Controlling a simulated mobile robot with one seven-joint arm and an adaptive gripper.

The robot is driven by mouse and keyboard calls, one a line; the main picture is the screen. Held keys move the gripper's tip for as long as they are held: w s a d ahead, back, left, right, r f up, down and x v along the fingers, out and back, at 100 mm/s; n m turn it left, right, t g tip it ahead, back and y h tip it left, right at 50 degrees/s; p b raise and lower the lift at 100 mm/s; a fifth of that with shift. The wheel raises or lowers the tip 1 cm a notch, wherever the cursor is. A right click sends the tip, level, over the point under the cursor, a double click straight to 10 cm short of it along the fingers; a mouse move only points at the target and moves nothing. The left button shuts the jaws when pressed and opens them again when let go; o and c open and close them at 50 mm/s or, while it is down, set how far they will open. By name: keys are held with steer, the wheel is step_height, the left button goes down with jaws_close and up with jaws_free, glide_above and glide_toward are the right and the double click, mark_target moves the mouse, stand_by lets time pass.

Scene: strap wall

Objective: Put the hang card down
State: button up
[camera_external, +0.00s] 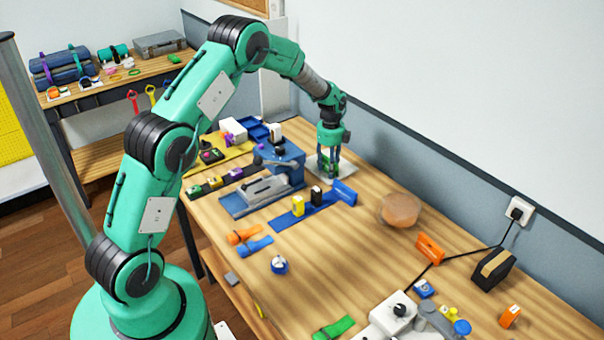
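My gripper (329,173) points straight down at the back of the workbench, near the wall. Its dark fingers reach down over a pale flat piece (346,171), which may be the hang card or a plate on the bench. A small patch of green shows between or behind the fingers. The view is too small to tell whether the fingers are closed on anything, or whether the pale piece touches the bench.
A blue-grey fixture (262,190) stands left of my gripper, with a blue strip (318,208) bearing yellow and black blocks in front. A round tan object (400,209) lies to the right. Bare wood (345,250) is free in the bench's middle. The wall is close behind.

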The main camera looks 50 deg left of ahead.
steer(key=shift+r, duration=0.1)
step_height(320, 180, up, 11)
steer(key=shift+r+p, duration=0.2)
steer(key=shift+p, duration=0.85)
steer(key=shift+s+r, duration=0.1)
steer(key=shift+r, duration=0.25)
steer(key=s+d+r+n+t, duration=0.1)
steer(key=s+d+r+n, duration=0.2)
steer(key=s+d+r, duration=0.35)
steer(key=s+d+r+n+t, duration=0.1)
steer(key=s+d+r+n, duration=0.2)
steer(key=s+r, duration=0.55)
steer(key=s+d+r+n+t, duration=0.15)
steer(key=s+d+r, duration=0.35)
steer(key=r, duration=0.5)
steer(key=s+d+n, duration=0.3)
steer(key=s, duration=0.6)
steer(key=s+d+r+n+t, duration=0.1)
steer(key=s+d+n, duration=0.2)
steer(key=s, duration=0.7)
steer(key=s+d+r+n+t, duration=0.1)
steer(key=s+d+n, duration=0.2)
steer(key=s, duration=0.6)
steer(key=shift+s+r+n, duration=0.2)
steer(key=shift+n, duration=0.55)
